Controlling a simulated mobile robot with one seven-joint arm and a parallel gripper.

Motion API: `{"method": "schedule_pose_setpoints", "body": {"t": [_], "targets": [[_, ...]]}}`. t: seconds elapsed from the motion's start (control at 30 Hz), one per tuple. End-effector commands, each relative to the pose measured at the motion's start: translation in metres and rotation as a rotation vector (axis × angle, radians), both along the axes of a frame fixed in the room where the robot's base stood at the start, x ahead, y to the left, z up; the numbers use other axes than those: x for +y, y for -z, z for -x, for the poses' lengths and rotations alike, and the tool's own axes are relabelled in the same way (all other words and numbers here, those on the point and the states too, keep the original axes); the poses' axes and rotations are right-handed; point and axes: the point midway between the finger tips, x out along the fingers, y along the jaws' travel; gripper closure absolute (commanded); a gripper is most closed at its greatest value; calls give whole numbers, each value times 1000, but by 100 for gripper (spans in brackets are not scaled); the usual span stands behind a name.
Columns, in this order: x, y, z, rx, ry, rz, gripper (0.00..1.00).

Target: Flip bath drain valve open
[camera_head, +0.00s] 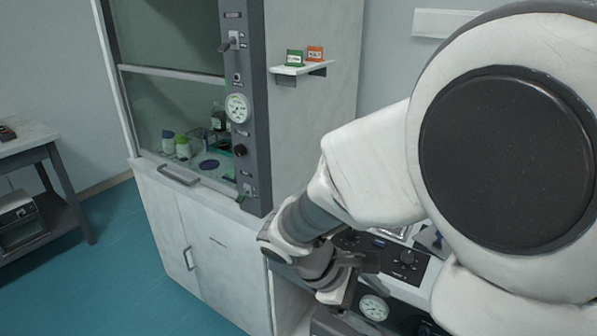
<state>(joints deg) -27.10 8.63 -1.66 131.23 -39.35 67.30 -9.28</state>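A dark-panelled bench unit with a knob (407,257) and a round white gauge (374,307) stands at the lower middle, partly behind my arm. It may be the bath, but I cannot tell for sure. I cannot make out a drain valve on it; my arm covers part of its front. My gripper (345,276) is at the end of my arm, close in front of the unit's left side. Its fingers are small and dark against the panel. I cannot tell whether they touch anything or whether they are open.
A fume hood (172,75) with a lever (230,43), gauge and knobs on its dark column stands at left, bottles inside. A small shelf (300,69) holds green and orange boxes. A side table (25,139) is far left. Floor (95,280) at lower left is clear.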

Motion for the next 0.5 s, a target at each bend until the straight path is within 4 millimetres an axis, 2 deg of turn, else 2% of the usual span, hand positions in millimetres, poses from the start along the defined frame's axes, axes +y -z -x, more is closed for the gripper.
{"method": "schedule_pose_setpoints", "body": {"t": [0.03, 0.27, 0.5], "targets": [[4, 15, -6, 48, -64, 59, 18], [25, 61, -36, 211, -345, 325, 18], [60, 116, -63, 352, -651, 612, 18]]}}
